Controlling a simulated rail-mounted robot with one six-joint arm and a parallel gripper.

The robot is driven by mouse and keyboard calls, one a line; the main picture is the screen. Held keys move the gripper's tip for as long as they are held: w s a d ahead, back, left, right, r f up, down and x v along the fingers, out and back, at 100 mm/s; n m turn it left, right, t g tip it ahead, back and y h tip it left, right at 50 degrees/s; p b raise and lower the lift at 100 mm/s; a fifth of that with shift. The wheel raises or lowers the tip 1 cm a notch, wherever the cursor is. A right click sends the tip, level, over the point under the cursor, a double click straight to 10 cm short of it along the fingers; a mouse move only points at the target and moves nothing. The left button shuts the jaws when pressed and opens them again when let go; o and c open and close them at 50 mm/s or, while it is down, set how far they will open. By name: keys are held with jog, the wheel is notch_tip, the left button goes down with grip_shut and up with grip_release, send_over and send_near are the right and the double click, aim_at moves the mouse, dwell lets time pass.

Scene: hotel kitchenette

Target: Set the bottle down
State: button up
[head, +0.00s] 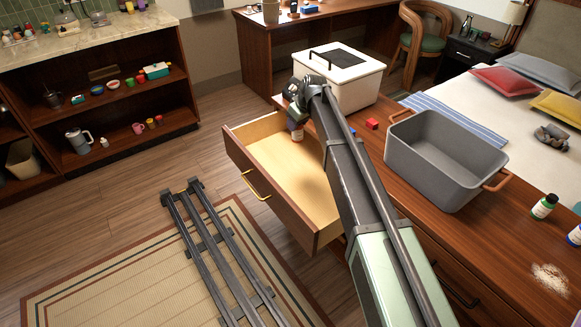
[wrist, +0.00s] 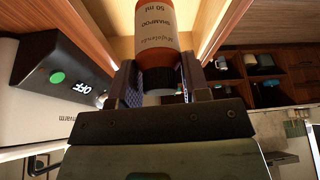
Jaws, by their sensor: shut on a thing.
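The bottle (wrist: 158,35) is amber with a cream "SHAMPOO 50 ml" label and a dark cap. My gripper (wrist: 160,84) is shut on it at the cap end, with the body pointing away from the jaws. In the head view, the bottle (head: 296,131) shows just below my gripper (head: 298,106), at the far end of the open drawer (head: 285,172). It looks upright. I cannot tell whether its base touches the drawer floor. My arm hides part of the drawer's right side.
A white box with a dark lid panel (head: 341,82) stands on the counter by the drawer's far end. A grey bin (head: 445,160) and a small red block (head: 372,124) are to the right. The drawer's visible floor is bare.

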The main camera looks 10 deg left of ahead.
jog(key=shift+w+a, duration=0.15)
jog(key=shift+a, duration=0.15)
jog(key=b, duration=2.1)
send_over(295, 178)
notch_tip(295, 178, down, 20)
jog(key=shift+f, duration=0.2)
jog(key=shift+r+p, duration=0.25)
jog(key=shift+p, duration=0.25)
jog(key=shift+f, duration=0.15)
jog(key=o, duration=1)
jog(key=shift+r, duration=0.35)
jog(key=p+v, duration=1.1)
jog(key=shift+s+d+r, duration=0.2)
jog(key=shift+s+r, duration=0.05)
